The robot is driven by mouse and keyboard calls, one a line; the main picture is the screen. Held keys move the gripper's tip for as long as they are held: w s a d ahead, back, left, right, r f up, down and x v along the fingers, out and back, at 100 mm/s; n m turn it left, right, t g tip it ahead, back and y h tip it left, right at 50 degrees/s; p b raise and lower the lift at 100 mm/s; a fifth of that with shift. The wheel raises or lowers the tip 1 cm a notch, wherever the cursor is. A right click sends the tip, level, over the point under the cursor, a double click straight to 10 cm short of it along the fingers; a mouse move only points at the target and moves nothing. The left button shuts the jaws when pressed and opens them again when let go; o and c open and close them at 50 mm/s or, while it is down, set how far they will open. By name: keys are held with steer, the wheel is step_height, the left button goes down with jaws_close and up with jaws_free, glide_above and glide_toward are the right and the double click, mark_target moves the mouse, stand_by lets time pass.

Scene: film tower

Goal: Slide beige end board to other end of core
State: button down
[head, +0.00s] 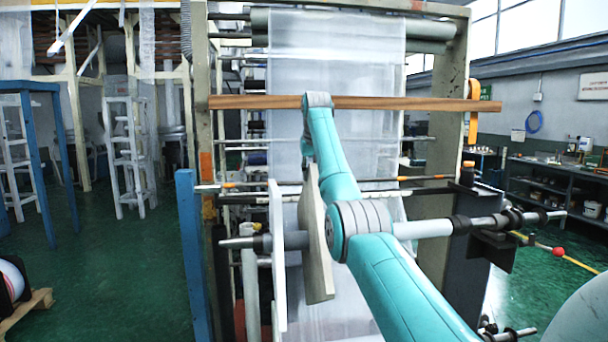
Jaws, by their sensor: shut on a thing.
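The beige end board (316,240) is a tall, narrow board standing across the line of the core, left of centre in the head view. It stands just right of a white board (278,255). The white core (422,229) shows to the right of my arm on a metal shaft (480,222); the stretch behind my arm is hidden. The shaft's left end (240,242) sticks out past the white board. My arm reaches up and forward over the core. My gripper is hidden behind my arm, so I cannot see what it touches.
A machine frame with hanging clear film (335,60) stands behind the core. A wooden bar (420,104) crosses it above. A blue post (190,250) stands at left. Shelves (560,188) line the right wall. Green floor (130,270) is open at left.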

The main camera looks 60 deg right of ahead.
steer(key=shift+s+d+f, duration=0.1)
steer(key=shift+s+d, duration=1.5)
steer(key=shift+s, duration=0.25)
steer(key=s+d, duration=0.9)
steer(key=s, duration=0.1)
steer(key=shift+s+f, duration=0.15)
steer(key=shift+s, duration=0.25)
steer(key=shift+d, duration=0.1)
